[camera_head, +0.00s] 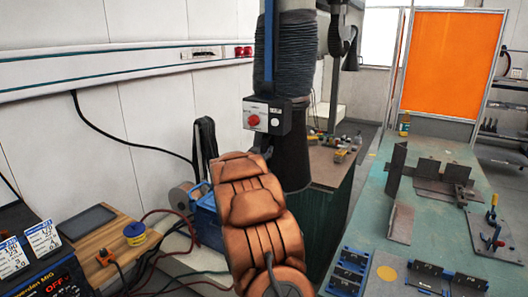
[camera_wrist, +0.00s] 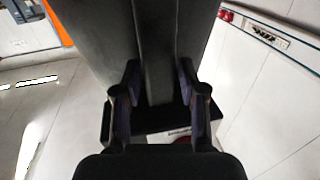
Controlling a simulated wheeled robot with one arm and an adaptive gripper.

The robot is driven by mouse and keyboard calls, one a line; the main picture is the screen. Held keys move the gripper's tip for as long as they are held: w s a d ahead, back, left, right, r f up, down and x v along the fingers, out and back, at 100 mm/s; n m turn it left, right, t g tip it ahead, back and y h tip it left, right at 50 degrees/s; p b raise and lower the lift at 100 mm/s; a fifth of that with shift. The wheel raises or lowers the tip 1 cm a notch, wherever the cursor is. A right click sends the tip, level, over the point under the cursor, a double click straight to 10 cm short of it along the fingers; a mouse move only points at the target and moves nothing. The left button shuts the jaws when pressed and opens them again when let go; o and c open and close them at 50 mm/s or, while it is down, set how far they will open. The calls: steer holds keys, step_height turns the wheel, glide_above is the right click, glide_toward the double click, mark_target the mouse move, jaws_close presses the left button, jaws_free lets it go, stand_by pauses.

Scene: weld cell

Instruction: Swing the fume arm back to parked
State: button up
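The fume arm shows in the head view as a black ribbed hose (camera_head: 292,55) with a blue bar along its left side. A grey box (camera_head: 279,117) with a red button hangs on its front, and a dark smooth duct (camera_head: 289,160) continues below. My copper-coloured arm reaches up to just below the box and hides most of my gripper. In the wrist view my gripper (camera_wrist: 158,70) has its two fingers apart. A large dark surface (camera_wrist: 158,22) of the fume arm fills the space ahead of and between them. Whether the fingers touch it cannot be told.
A green-topped welding table (camera_head: 440,155) with metal plates and clamps stands right. A wooden bench (camera_head: 110,250) with a welding unit is at lower left, cables beside it. A rail (camera_head: 120,62) runs along the white wall. An orange screen (camera_head: 450,62) stands behind.

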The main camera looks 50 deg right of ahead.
steer(key=v, duration=1.2)
stand_by(0.6)
